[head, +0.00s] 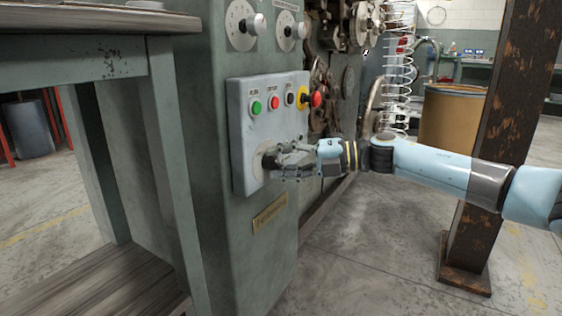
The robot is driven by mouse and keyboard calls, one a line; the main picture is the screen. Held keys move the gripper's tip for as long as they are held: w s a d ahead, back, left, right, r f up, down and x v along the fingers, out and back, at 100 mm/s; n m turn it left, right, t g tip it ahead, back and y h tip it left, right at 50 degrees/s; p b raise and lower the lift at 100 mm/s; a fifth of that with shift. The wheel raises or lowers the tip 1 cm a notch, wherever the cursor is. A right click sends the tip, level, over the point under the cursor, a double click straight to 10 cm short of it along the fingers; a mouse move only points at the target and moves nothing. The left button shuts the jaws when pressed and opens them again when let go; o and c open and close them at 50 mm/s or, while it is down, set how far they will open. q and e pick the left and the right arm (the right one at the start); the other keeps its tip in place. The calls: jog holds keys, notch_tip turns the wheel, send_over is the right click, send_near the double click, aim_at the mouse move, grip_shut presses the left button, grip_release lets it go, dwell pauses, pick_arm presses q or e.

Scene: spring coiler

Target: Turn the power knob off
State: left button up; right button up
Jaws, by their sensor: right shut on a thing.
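The power knob (267,159) sits low on a grey control panel (243,136) fixed to the green spring coiler machine. It is mostly hidden behind my right gripper (276,165), and only its round pale plate shows at the left. My right gripper reaches in from the right and is shut on the knob. Which way the knob points cannot be made out. Above it on the panel are a green button (256,107), a red button (275,102), a dark switch (290,98) and a red emergency stop (316,99) on yellow. My left gripper is not in view.
Two dials (241,26) sit above the panel. A workbench (100,22) stands close on the left. A rusty post (492,130) rises behind my right arm. A hanging spring coil (397,70) and a brown drum (452,122) stand behind. The floor at front right is clear.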

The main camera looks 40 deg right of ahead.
jog(key=shift+s+f, duration=0.1)
jog(key=shift+f, duration=0.05)
jog(key=o, duration=1.1)
jog(key=shift+o, duration=0.2)
jog(key=v, duration=1.2)
